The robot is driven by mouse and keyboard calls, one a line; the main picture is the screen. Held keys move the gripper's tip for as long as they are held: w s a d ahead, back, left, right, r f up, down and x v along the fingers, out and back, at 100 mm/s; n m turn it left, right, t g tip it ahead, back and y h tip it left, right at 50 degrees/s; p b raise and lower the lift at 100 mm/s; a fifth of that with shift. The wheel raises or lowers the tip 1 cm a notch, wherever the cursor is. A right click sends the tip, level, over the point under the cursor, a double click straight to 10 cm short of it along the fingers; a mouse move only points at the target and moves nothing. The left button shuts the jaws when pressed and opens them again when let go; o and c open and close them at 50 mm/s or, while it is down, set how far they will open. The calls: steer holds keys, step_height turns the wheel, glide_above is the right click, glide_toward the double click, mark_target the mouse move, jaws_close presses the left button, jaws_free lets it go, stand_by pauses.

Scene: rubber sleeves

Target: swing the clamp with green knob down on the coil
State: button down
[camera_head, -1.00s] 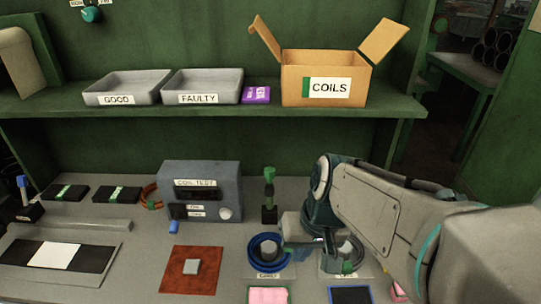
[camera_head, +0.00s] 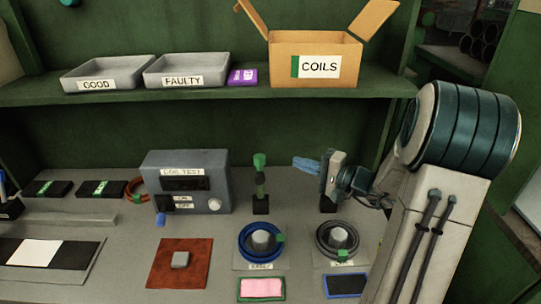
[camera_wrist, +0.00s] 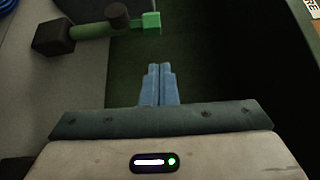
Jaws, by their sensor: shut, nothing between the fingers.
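The clamp with the green knob (camera_head: 260,160) stands upright on its dark base behind the blue coil. Its knob and arm also show in the wrist view (camera_wrist: 151,22). The blue coil (camera_head: 243,246) lies around a pale post, with a small green tag at its right. My gripper (camera_head: 296,162) is shut and empty, its blue fingers pointing left, a little right of the knob at about its height. In the wrist view the closed fingertips (camera_wrist: 159,68) are apart from the knob. A bit of the blue coil shows in the wrist view's corner (camera_wrist: 7,5).
A dark coil (camera_head: 323,240) lies on a second stand to the right. Another dark clamp base (camera_head: 328,205) is partly hidden by my gripper. The coil test box (camera_head: 187,212) stands left of the clamp. The shelf (camera_head: 200,96) with trays and the coils box is above.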

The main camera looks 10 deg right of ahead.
mark_target(260, 180)
stand_by(0.3)
steer(key=p+x, duration=0.2)
steer(key=x, duration=0.8)
steer(key=shift+s+f+b, duration=0.1)
steer(key=shift+f+b, duration=0.05)
steer(key=shift+b, duration=0.35)
steer(key=shift+s+n+b, duration=0.3)
steer(key=shift+b, duration=0.45)
steer(key=shift+s+t+b, duration=0.1)
steer(key=shift+t+b, duration=0.2)
steer(key=shift+b, duration=0.1)
steer(key=s+a+f+n+y+b, duration=0.1)
steer(key=s+n+b, duration=0.3)
steer(key=b, duration=1.2)
steer(key=s+a+f+n+t+y+b, duration=0.1)
steer(key=s+f+n+y+b, duration=0.2)
steer(key=b, duration=1.4)
steer(key=s+n, duration=0.1)
steer(key=s, duration=0.3)
steer(key=shift+s+a+n+y, duration=0.2)
steer(key=shift+n+y, duration=0.1)
steer(key=shift+y, duration=0.1)
